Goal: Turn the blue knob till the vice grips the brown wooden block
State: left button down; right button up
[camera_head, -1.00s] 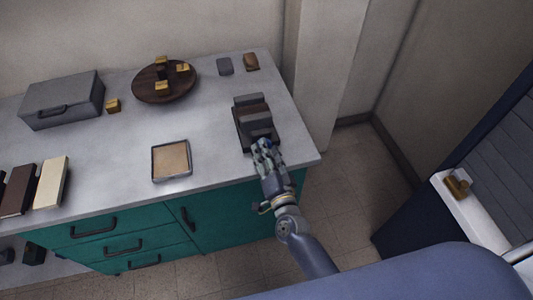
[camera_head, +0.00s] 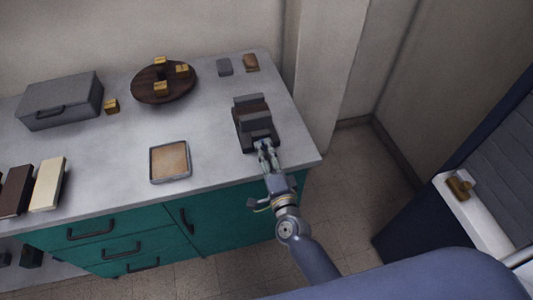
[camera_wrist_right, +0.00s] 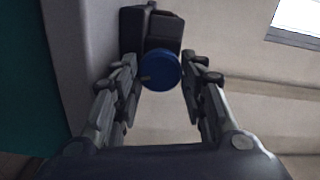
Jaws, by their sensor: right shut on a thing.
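The dark grey vice (camera_head: 240,131) stands at the right end of the counter. The brown wooden block (camera_head: 253,109) sits between its jaws; whether both jaws touch it is too small to tell. The blue knob (camera_wrist_right: 161,71) shows at the near end of the vice in the right wrist view; in the head view my fingers hide it. My right gripper (camera_head: 268,152) reaches in from the front and is shut on the knob, one finger on each side. In the right wrist view the gripper (camera_wrist_right: 160,82) frames the knob. My left gripper is not in view.
A round wooden stand (camera_head: 145,92) with gold cubes, a grey case (camera_head: 62,100) and a framed tan tray (camera_head: 152,178) are on the counter (camera_head: 205,125) to the left. Small grey (camera_head: 224,67) and brown (camera_head: 251,62) blocks lie behind the vice. A wall is close on the right.

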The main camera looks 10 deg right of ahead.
jog(key=shift+r, duration=0.1)
jog(key=o, duration=1.1)
jog(key=shift+d, duration=0.1)
jog(key=shift+c, duration=0.2)
jog(key=shift+s+f, duration=0.25)
jog(key=shift+s, duration=0.2)
jog(key=s, duration=0.7)
jog(key=shift+d+r, duration=0.15)
jog(key=shift+r, duration=0.15)
